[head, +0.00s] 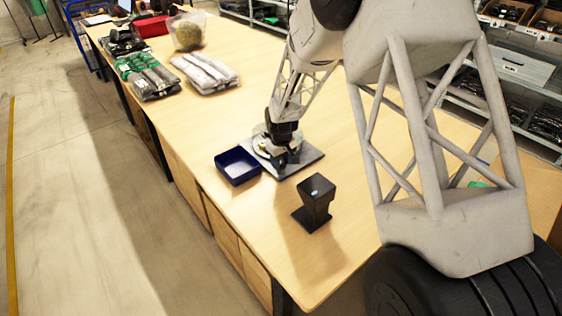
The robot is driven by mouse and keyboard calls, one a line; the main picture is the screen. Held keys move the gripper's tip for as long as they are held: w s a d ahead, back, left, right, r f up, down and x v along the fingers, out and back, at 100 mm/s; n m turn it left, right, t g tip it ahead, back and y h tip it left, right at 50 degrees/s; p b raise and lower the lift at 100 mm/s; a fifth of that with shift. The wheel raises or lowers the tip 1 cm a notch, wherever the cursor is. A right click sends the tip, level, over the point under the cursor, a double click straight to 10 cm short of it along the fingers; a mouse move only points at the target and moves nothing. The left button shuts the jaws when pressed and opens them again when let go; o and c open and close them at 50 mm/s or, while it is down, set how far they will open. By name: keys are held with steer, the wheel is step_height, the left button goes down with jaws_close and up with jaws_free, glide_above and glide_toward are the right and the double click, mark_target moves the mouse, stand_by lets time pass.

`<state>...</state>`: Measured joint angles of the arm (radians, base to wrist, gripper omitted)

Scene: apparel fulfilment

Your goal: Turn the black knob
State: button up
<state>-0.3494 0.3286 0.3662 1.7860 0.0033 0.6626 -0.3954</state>
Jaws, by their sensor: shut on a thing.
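A device with a pale round part (261,147) sits on a flat grey plate (308,161) on the table. My gripper (284,156) reaches down from above onto this device, its dark body over the round part. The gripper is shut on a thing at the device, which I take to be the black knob. The knob cannot be made out on its own, because the gripper covers it. How far the knob is turned does not show.
A blue open bin (238,167) stands just left of the plate. A black stand (314,202) stands in front. Bagged garments (205,72), a clear container (187,33) and a red bin (151,27) lie farther back on the long wooden table (240,103).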

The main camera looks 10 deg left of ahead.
mark_target(281, 161)
stand_by(0.3)
steer(key=o, duration=0.9)
steer(key=shift+o, duration=0.2)
steer(key=shift+r, duration=0.1)
steer(key=shift+r, duration=3.8)
